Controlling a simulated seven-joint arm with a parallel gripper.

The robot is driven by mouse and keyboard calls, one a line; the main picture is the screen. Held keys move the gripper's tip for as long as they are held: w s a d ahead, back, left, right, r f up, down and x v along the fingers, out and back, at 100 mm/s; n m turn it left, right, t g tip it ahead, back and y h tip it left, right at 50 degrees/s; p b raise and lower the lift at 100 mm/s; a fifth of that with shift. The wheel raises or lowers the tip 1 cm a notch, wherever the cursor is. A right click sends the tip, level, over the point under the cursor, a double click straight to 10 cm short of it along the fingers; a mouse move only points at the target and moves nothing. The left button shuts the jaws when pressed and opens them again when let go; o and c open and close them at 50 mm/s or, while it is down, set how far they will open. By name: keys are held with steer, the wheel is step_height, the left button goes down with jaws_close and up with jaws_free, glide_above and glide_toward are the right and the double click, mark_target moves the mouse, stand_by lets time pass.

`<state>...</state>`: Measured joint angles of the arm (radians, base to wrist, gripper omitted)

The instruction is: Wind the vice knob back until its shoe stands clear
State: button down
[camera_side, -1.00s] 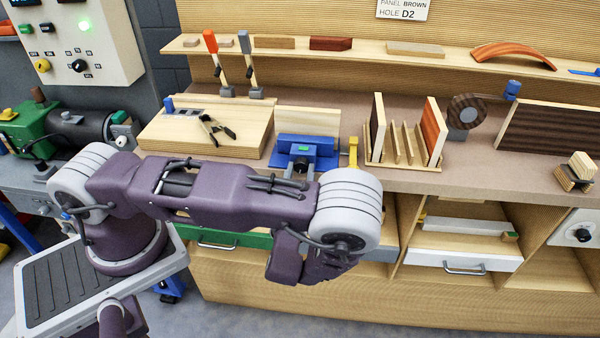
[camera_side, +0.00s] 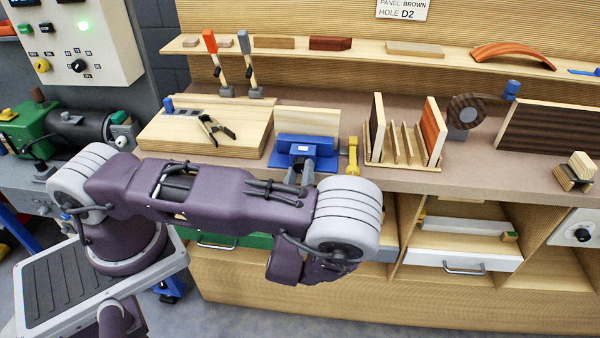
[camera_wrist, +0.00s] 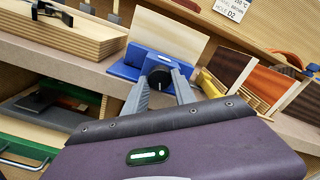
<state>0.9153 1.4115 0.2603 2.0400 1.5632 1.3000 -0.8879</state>
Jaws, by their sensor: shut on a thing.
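The blue vice (camera_side: 318,144) stands at the front edge of the bench, with a pale upright panel (camera_side: 308,121) behind its jaw. The vice also shows in the wrist view (camera_wrist: 127,71). Its round black knob (camera_wrist: 160,77) faces me. My gripper (camera_wrist: 161,82) has its two grey fingers on either side of the knob and is shut on it. In the side view my gripper (camera_side: 300,172) is partly hidden behind my arm and covers the knob. I cannot make out the shoe or whether it touches the panel.
A wooden board (camera_side: 240,135) with a black clamp (camera_side: 215,130) lies left of the vice. A yellow upright piece (camera_side: 353,155) stands close to its right. Further right is a rack (camera_side: 405,164) holding panels. A drawer front (camera_side: 230,241) is below.

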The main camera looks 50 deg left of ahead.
steer(key=n, duration=0.4)
steer(key=shift+n, duration=0.3)
steer(key=n, duration=0.4)
steer(key=shift+n, duration=0.3)
steer(key=n, duration=0.4)
steer(key=shift+r+n, duration=0.1)
steer(key=shift+n, duration=2.7)
steer(key=c, duration=1)
jaws_free()
